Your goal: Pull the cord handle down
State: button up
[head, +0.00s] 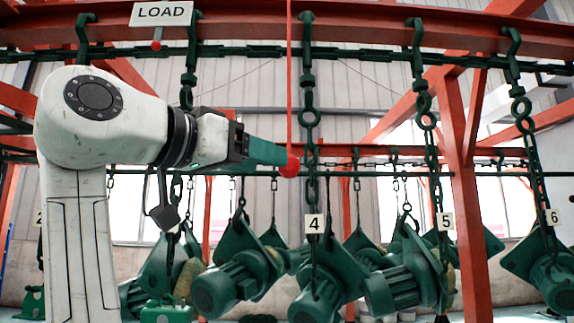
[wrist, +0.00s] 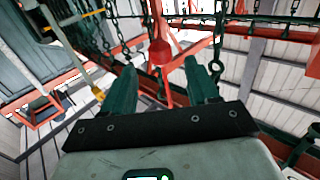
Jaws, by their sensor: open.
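The cord handle (head: 289,167) is a red ball at the lower end of a thin red cord (head: 289,80) that hangs straight down from above. My gripper (head: 272,153) reaches in level from the left, and its teal fingertips meet or overlap the ball in the head view. In the wrist view the ball (wrist: 160,52) shows between and just beyond the tips of my gripper (wrist: 160,70). The two fingers are spread, with a gap on both sides of the ball. Whether a finger touches it I cannot tell.
A LOAD sign (head: 161,13) with a small red knob (head: 156,45) hangs upper left. A chain with tag 4 (head: 315,224) hangs close right of the handle. Green hoist units (head: 235,282) hang below. A red post (head: 468,200) stands at right.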

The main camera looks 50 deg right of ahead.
aim_at(289, 167)
jog(key=d, duration=0.5)
jog(key=s+d+p, duration=0.1)
jog(key=d, duration=0.1)
jog(key=shift+d, duration=0.2)
grip_shut()
dwell(0.4)
